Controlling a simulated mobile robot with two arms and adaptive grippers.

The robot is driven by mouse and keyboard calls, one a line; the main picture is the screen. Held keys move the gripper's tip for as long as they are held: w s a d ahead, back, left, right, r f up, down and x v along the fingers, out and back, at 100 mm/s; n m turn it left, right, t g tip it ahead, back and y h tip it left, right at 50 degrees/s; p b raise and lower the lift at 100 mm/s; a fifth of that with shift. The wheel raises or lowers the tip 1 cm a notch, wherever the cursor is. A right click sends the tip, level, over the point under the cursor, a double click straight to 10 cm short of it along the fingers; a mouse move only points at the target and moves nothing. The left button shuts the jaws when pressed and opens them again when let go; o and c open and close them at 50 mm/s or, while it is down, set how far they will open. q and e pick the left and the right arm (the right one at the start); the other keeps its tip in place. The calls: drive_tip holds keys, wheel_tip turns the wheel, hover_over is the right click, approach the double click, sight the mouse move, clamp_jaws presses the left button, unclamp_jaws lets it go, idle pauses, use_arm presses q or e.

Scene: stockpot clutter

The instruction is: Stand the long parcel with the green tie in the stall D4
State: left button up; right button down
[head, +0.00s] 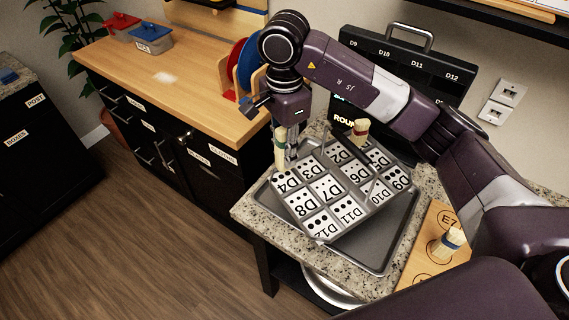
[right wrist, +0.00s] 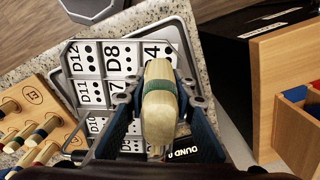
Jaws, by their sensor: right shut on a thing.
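My right gripper (head: 287,150) is shut on the long pale parcel (head: 279,158) with the green tie. The parcel is held upright at the left corner of the rack (head: 327,235), by the stall marked D4 (head: 287,183). I cannot tell whether its lower end is above the stall or inside it. In the right wrist view the parcel (right wrist: 160,118), with its green band, is between both fingers (right wrist: 158,92) and covers part of the D4 label. My left gripper is not in view.
The rack sits askew on a grey tray (head: 376,258) on a granite counter. A parcel with a red tie (head: 361,131) stands at the rack's back. A black case (head: 408,62) is behind. A wooden board (head: 425,262) at right holds a blue-tied parcel (head: 452,241).

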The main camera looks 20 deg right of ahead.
wheel_tip(320, 180, down, 6)
drive_tip(key=shift+r+p, duration=0.15)
drive_tip(key=shift+p, duration=0.5)
drive_tip(key=c, duration=2.1)
unclamp_jaws()
drive_tip(key=shift+f, duration=0.2)
drive_tip(key=o, duration=0.5)
drive_tip(key=shift+r, duration=0.1)
